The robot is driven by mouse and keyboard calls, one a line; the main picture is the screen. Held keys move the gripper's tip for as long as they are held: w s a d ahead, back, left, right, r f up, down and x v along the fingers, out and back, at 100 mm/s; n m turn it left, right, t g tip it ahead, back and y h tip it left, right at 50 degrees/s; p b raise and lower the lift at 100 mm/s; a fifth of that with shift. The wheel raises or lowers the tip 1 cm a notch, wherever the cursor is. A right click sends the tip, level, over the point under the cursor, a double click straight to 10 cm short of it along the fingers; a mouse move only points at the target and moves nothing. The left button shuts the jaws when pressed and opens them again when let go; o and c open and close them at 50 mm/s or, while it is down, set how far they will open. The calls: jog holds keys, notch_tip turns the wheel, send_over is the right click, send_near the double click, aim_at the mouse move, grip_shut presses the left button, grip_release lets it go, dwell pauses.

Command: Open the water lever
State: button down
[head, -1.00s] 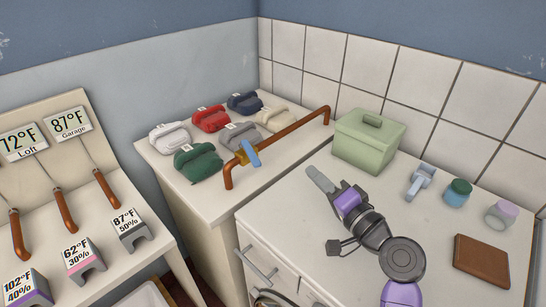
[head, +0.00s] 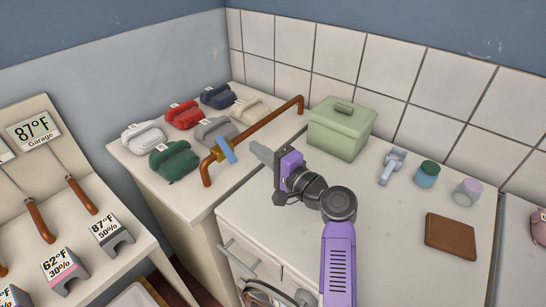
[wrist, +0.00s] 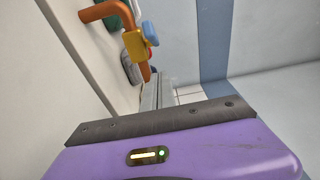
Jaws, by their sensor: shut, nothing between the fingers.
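The water lever is a blue handle (head: 227,150) on a yellow valve body (head: 218,152), set on a copper pipe (head: 262,126) that runs along the counter. My gripper (head: 258,149) is shut and empty, with its grey fingers pointing left toward the lever. The fingertips look a short gap to the right of the blue handle and do not appear to touch it. In the wrist view the blue handle (wrist: 150,33) and the yellow valve (wrist: 134,43) show at the top, beyond the shut fingers (wrist: 158,90).
A green lidded box (head: 340,132) stands right of the pipe. A brown wallet-like item (head: 450,236) and small jars (head: 427,174) lie farther right.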

aim_at(226, 151)
jog(key=shift+s+a+p, duration=0.4)
jog(key=shift+s+a, duration=0.1)
jog(key=shift+a, duration=0.4)
jog(key=shift+s+a+p, duration=0.35)
jog(key=shift+s+a, duration=0.15)
jog(key=shift+a, duration=0.35)
jog(key=shift+f, duration=0.1)
